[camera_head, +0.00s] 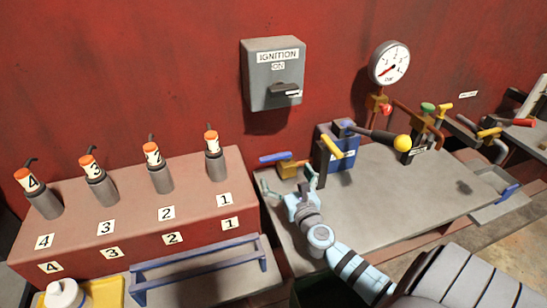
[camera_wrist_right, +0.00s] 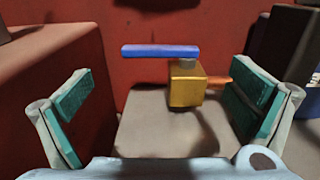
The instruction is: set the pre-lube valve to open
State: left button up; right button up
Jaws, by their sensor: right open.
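A valve with a brass body (camera_head: 292,168) and a blue lever (camera_head: 273,157) stands at the back left of the grey bench; I read no pre-lube label on it. In the right wrist view its blue lever (camera_wrist_right: 160,51) lies level, reaching left from above the brass body (camera_wrist_right: 186,84), with a copper-coloured pipe at its right. My right gripper (camera_head: 288,182) is open and empty, just in front of this valve. In the right wrist view the valve shows beyond and between the green-padded fingers (camera_wrist_right: 160,100), apparently untouched. My left gripper is not in view.
A red block (camera_head: 75,205) with numbered plugs is at left. The grey bench (camera_head: 400,195) is mostly clear. A gauge (camera_head: 389,64) hangs behind.

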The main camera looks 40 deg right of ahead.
aim_at(277, 159)
jog(key=b+x, duration=0.1)
jog(key=x, duration=0.7)
jog(key=shift+f, duration=0.1)
jog(key=shift+w+d, duration=0.2)
jog(key=shift+w, duration=0.3)
jog(key=shift+c, duration=0.4)
jog(key=c, duration=1.5)
jog(key=shift+o, duration=0.2)
